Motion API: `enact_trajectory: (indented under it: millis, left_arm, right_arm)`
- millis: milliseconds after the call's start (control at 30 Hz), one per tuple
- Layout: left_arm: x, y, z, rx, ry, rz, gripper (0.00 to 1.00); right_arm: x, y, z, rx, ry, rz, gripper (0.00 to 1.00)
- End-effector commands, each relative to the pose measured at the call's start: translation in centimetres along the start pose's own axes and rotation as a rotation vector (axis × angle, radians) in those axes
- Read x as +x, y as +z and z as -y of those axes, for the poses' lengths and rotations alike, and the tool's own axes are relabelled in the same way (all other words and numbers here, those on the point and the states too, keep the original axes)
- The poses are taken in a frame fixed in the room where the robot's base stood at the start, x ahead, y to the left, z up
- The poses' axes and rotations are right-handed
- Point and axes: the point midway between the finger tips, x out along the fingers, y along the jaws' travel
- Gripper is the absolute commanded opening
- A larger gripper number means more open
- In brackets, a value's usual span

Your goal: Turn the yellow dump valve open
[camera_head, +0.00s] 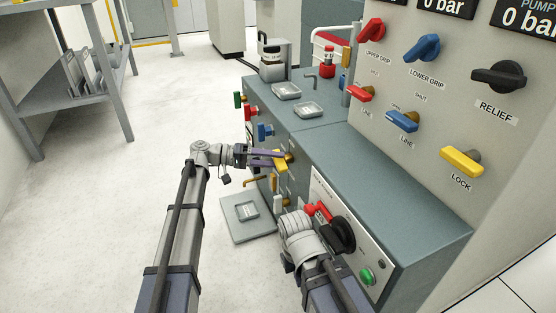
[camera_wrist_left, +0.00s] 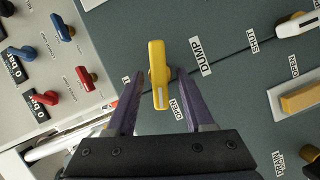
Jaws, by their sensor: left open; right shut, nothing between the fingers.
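The yellow dump valve handle (camera_head: 280,163) sits on the side face of the grey-green bench. In the left wrist view the yellow handle (camera_wrist_left: 158,75) runs upright in the picture beside the DUMP label.
A red handle (camera_head: 318,211) and a black knob (camera_head: 342,235) are close to my right wrist. Red (camera_head: 249,112) and blue (camera_head: 264,131) handles are farther along the bench side. A yellow LOCK handle (camera_head: 462,161) is on the upright panel.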

Motion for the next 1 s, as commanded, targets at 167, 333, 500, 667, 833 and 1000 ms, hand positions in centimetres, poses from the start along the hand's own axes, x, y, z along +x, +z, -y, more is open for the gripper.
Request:
enact_trajectory:
  millis: [167,333,500,667,833,1000]
  left_arm:
    - [-3.2,-0.2,-0.1,0.0,-0.002,-0.004,0.53]
    - [-5.4,-0.1,0.0,0.0,-0.001,-0.003,0.53]
    - [-6.3,0.0,0.0,0.0,-0.001,-0.001,0.53]
    - [-6.4,0.0,0.0,0.0,-0.001,-0.001,0.53]
    - [-6.3,0.1,0.0,-0.001,-0.003,0.001,0.5]
    - [-4.3,2.0,-0.8,-0.026,-0.072,0.049,0.5]
  right_arm:
    - [-0.5,0.0,-0.1,0.0,0.0,0.0,0.0]
    - [-0.7,0.0,-0.1,0.0,0.0,0.0,0.0]
    - [-0.8,0.0,-0.1,0.0,0.0,0.0,0.0]
    - [-0.8,0.0,-0.1,0.0,0.0,0.0,0.0]
    - [-0.9,0.0,-0.1,0.0,0.0,0.0,0.0]
    - [-2.5,0.1,-0.2,-0.001,0.0,0.0,0.0]
